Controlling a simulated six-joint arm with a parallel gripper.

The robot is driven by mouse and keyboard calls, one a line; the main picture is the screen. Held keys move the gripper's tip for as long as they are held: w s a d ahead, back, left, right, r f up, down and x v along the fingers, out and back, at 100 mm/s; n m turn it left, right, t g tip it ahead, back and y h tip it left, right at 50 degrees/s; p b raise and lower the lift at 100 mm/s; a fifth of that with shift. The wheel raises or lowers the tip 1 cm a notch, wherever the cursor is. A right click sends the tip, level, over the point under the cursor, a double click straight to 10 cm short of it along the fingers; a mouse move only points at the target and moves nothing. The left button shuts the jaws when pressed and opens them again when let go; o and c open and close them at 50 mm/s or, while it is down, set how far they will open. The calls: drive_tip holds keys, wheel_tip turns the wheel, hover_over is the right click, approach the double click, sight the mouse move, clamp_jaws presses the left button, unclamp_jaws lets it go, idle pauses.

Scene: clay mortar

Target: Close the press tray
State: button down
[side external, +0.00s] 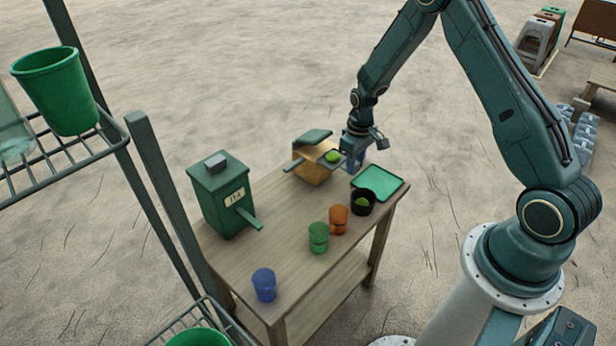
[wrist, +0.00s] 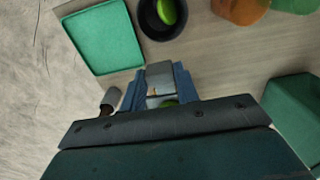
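The press (side external: 314,165) is a brass-coloured box with a green top and a side handle, standing at the far end of the table. Its small tray (side external: 343,161) sticks out on the right, with a green ball (side external: 333,156) on it. My gripper (side external: 352,168) points down at the tray's outer end. In the wrist view, my blue fingers (wrist: 160,82) stand apart on either side of a grey piece, with a bit of green (wrist: 168,103) behind it. Whether they grip that piece cannot be told. My wrist housing hides most of the press there.
A green flat tray (side external: 378,181) and a black bowl (side external: 363,202) with a green piece lie close by. Orange (side external: 339,219), green (side external: 318,237) and blue (side external: 264,284) cups stand along the table. A green dispenser (side external: 220,195) stands at the left.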

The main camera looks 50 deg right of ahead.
sight(334, 153)
drive_tip(key=shift+w, duration=3.8)
drive_tip(key=c, duration=1)
unclamp_jaws()
drive_tip(key=shift+c, duration=0.2)
drive_tip(key=shift+r, duration=0.1)
wheel_tip(334, 153, up, 14)
drive_tip(key=shift+f, duration=0.2)
